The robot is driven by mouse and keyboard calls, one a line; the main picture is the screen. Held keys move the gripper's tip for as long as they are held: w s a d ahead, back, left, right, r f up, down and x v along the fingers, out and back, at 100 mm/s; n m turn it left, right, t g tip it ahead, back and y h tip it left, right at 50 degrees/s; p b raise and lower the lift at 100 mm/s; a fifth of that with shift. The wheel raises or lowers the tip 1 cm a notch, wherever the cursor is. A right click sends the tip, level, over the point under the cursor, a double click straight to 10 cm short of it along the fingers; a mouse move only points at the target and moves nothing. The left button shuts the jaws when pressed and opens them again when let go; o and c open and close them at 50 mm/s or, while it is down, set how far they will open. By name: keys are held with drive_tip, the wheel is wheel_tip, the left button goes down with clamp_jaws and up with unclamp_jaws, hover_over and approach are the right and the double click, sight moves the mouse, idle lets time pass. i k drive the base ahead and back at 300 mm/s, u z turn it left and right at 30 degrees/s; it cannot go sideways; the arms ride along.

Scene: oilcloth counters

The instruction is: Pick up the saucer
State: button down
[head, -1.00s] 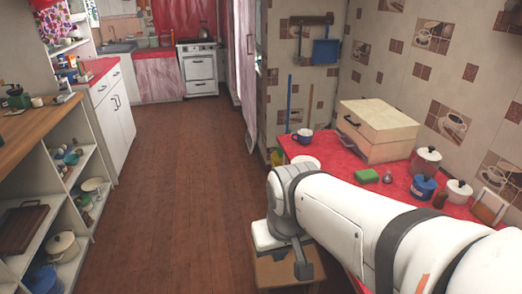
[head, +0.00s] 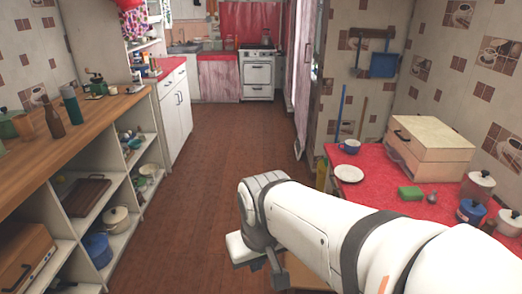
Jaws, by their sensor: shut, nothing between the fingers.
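The saucer is a small white round dish (head: 348,173) lying flat on the red-covered counter (head: 372,192), near its left edge. My white arm reaches in from the lower right, in front of the counter. My gripper (head: 276,264) is at the arm's far end, dark grey, small and partly hidden by the wrist. It is shut and empty, left of the saucer and apart from it, over the floor side.
A cream box (head: 433,143), green sponge (head: 410,193) and lidded pots (head: 471,210) are farther right. A wooden stool (head: 303,273) is under my arm. The wooden floor (head: 215,150) is open.

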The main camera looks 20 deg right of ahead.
sight(349, 173)
drive_tip(key=u, duration=0.15)
drive_tip(key=i, duration=3.7)
drive_tip(key=z, duration=3.25)
drive_tip(key=i, duration=1.05)
drive_tip(key=z, duration=0.1)
